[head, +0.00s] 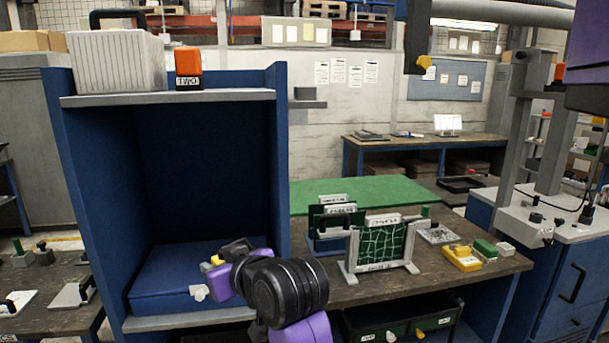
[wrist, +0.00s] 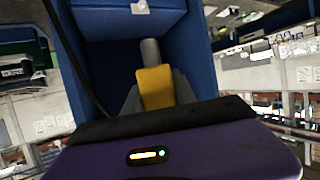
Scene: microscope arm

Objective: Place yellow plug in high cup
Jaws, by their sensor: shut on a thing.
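My gripper (head: 214,264) is shut on the yellow plug (wrist: 156,88), which shows between the grey fingers in the wrist view. A grey cylindrical end sticks out beyond the yellow part. In the head view, only a small bit of the yellow plug (head: 216,260) shows at the gripper's tip. The gripper is in front of the lower part of a blue open-fronted cabinet (head: 68,170). I cannot make out a high cup for certain in either view.
A pale case (head: 115,62) and an orange box (head: 187,62) stand on the cabinet's top shelf (head: 230,96). A blue block (head: 160,285) with a white tag (head: 199,292) fills the cabinet floor. Racks (head: 385,245) stand on the bench to the right. The cabinet's middle is empty.

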